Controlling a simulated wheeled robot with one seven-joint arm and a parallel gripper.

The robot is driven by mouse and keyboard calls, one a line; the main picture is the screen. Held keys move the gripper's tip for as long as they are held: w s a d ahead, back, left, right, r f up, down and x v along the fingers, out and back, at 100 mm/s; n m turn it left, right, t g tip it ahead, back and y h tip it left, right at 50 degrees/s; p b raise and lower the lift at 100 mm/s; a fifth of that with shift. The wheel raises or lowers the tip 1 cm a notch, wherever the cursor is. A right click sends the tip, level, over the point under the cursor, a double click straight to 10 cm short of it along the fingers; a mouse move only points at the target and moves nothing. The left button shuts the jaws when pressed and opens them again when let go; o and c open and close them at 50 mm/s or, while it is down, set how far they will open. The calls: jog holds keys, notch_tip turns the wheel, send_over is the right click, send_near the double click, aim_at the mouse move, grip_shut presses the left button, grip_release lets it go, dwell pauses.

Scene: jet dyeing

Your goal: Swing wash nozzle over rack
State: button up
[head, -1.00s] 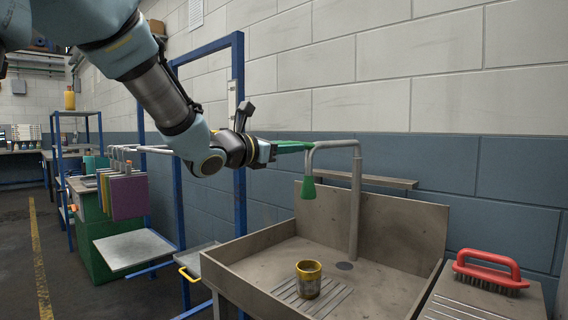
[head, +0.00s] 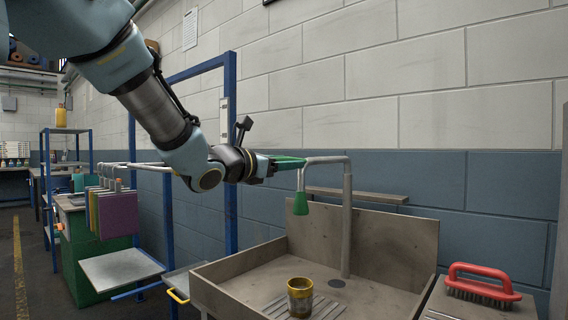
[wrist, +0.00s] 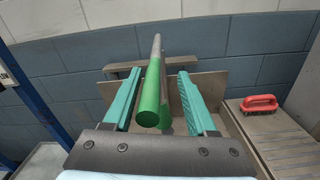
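A grey pipe (head: 347,225) rises at the back of the steel sink (head: 400,240). It bends over to the left and ends in a hanging green nozzle (head: 300,204). In the wrist view the green part (wrist: 150,106) of the pipe lies between the two teal fingers. My gripper (wrist: 158,100) is open, with a gap on each side of the green part. In the head view my gripper (head: 290,161) reaches the pipe's bend, just above the nozzle. A slatted rack (head: 325,308) lies in the sink with a yellow-rimmed dark cup (head: 300,297) on it.
A red-handled brush (head: 482,280) lies on the ledge right of the sink. A blue frame (head: 230,150) stands behind my arm. Coloured panels (head: 115,212) hang at the left. A narrow shelf (head: 360,194) is on the wall behind the pipe.

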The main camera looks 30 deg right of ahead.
jog(key=shift+w, duration=0.1)
jog(key=shift+a, duration=0.6)
jog(key=b+v, duration=0.1)
jog(key=v, duration=0.8)
jog(key=shift+s+a+b, duration=0.3)
jog(key=s+a+f+m+g+y+p, duration=0.1)
jog(key=a+f+m+g+y+p, duration=0.4)
jog(key=a+f+m+y, duration=0.75)
jog(key=a+f+m+y+p, duration=0.2)
jog(key=a+f+m, duration=0.2)
jog(key=a, duration=0.6)
jog(key=s+a+f+m+t+y+p, duration=0.1)
jog(key=a+f+m+y+p, duration=0.1)
jog(key=a+f, duration=0.5)
jog(key=a+m+p, duration=0.1)
jog(key=a+m, duration=0.1)
jog(key=a, duration=0.1)
jog(key=shift+a, duration=0.4)
